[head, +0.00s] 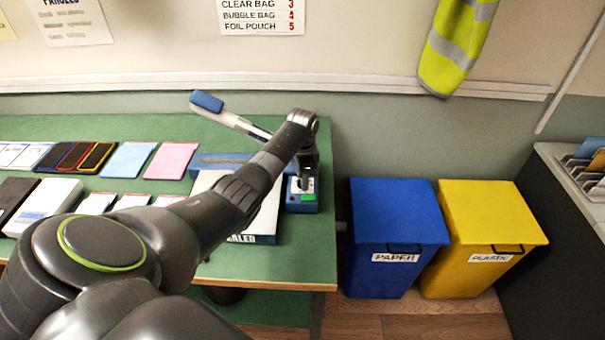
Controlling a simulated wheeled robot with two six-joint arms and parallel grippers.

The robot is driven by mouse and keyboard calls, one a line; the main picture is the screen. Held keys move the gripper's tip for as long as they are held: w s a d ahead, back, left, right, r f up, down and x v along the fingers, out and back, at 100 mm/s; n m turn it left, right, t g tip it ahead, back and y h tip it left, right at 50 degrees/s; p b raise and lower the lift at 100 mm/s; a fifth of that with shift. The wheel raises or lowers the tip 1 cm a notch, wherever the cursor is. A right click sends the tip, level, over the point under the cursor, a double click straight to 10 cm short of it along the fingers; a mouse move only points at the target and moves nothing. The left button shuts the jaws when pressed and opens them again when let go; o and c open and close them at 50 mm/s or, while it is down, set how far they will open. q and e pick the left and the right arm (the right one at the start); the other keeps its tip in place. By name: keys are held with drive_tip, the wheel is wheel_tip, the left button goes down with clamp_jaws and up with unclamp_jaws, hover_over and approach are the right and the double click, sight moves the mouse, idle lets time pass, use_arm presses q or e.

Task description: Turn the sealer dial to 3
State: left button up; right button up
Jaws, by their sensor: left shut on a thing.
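The sealer (301,206) is a blue machine at the right end of the green table. Its white lever arm with a blue handle (207,102) is raised toward the back left. My left arm reaches across the table, and my left gripper (303,184) points down onto the front right end of the sealer. It is shut on the dial there, which the gripper hides, so its setting cannot be read. A green patch and a small red spot show beside the fingertips. My right gripper is not in view.
Phones and coloured cards lie in rows on the green table (300,262). A white box (50,200) is at the left, and a labelled box lies partly under my arm. Blue paper bin (395,220) and yellow plastic bin (490,215) stand right of the table. A wall chart (262,15) lists bag numbers.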

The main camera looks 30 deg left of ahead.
use_arm(q)
drive_tip(key=m+p, duration=0.1)
drive_tip(key=m, duration=0.3)
drive_tip(key=shift+w+r, duration=0.1)
drive_tip(key=shift+m+p, duration=0.4)
drive_tip(key=shift+m, duration=1.7)
drive_tip(key=o, duration=1)
drive_tip(key=shift+c, duration=0.2)
wheel_tip(320, 180, up, 17)
drive_tip(key=shift+r, duration=0.15)
